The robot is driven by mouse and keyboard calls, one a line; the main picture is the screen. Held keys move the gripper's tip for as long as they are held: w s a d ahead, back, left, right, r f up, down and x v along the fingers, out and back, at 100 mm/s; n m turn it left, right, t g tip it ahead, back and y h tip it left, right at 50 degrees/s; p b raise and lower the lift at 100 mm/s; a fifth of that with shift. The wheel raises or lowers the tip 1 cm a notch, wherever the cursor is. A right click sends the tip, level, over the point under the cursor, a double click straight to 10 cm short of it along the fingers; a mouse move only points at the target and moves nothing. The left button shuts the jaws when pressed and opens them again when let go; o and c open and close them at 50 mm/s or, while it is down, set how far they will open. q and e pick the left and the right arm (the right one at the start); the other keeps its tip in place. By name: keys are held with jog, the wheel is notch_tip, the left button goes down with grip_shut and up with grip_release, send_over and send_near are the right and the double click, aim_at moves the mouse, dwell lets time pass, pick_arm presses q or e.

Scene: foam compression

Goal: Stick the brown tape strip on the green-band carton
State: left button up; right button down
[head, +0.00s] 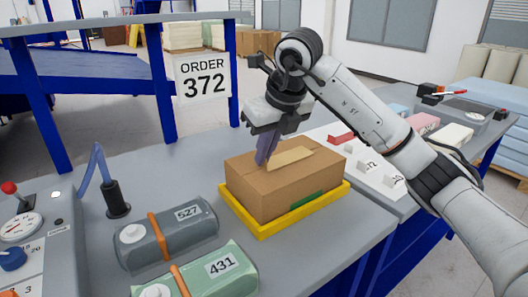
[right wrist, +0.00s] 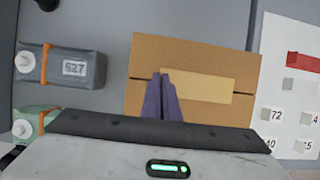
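The green-band carton (head: 250,190) is a brown box with its green band (head: 308,201) low on the front side. It sits in a yellow frame (head: 287,222) on the grey bench. The light brown tape strip (head: 294,157) runs along the top seam, towards the right; the right wrist view shows it over the seam (right wrist: 205,88). My right gripper (head: 263,159) points down at the strip's left end, its purple fingers (right wrist: 164,77) together with that end between them. Whether the strip's underside touches the carton all along cannot be told. My left gripper is out of view.
A control panel (head: 35,240) stands at far left. A white board (head: 335,146) with small blocks is on the right, partly behind my right arm.

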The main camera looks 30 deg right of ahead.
jog(key=shift+s+f, duration=0.1)
jog(key=shift+f, duration=0.4)
dwell(1.2)
jog(key=c, duration=2)
grip_release()
jog(key=shift+r, duration=0.2)
jog(key=shift+d+r+p, duration=0.1)
jog(key=shift+r+p, duration=0.35)
jog(key=shift+r, duration=0.05)
jog(key=shift+r+p, duration=2.45)
jog(key=shift+r, duration=0.6)
jog(key=shift+f, duration=0.1)
